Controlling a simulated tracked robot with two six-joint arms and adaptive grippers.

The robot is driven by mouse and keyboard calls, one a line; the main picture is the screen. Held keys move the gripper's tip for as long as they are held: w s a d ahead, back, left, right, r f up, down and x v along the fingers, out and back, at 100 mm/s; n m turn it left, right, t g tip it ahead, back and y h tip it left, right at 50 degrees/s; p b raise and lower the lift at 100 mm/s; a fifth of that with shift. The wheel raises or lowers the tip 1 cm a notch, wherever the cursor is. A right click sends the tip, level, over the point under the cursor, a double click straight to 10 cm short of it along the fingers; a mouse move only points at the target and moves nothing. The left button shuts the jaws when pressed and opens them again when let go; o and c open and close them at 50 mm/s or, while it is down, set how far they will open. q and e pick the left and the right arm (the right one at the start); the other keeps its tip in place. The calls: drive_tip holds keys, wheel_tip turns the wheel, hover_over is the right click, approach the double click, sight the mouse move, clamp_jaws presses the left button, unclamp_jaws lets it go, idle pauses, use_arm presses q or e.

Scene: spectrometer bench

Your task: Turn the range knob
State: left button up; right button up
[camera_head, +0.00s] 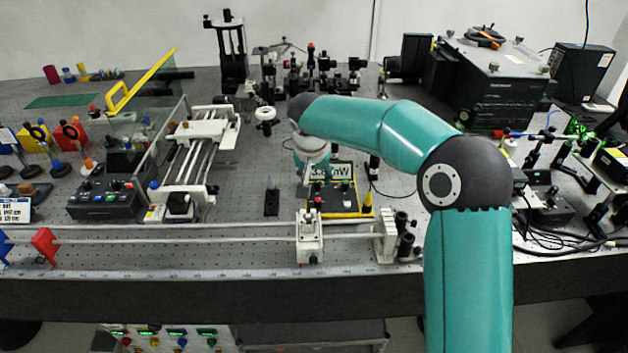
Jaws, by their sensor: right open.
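A small meter (345,207) with a black and yellow body stands near the middle of the bench. Its lit display (341,171) shows a reading in nW, partly covered by my right gripper. My right arm reaches in from the lower right and bends down over the meter's left side. My right gripper (306,182) points down there and is open. Its fingertips are small and hard to make out. I cannot clearly pick out the range knob on the meter's front, nor tell whether the fingers touch it. My left gripper is not in view.
A rail with a white carriage (310,240) runs along the front edge, close before the meter. A white-railed stage (193,150) and a control box (104,198) stand to the left. A large black instrument (492,80) is at back right. Cables lie at right.

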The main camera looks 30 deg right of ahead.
sight(317, 186)
drive_tip(key=shift+x, duration=1.2)
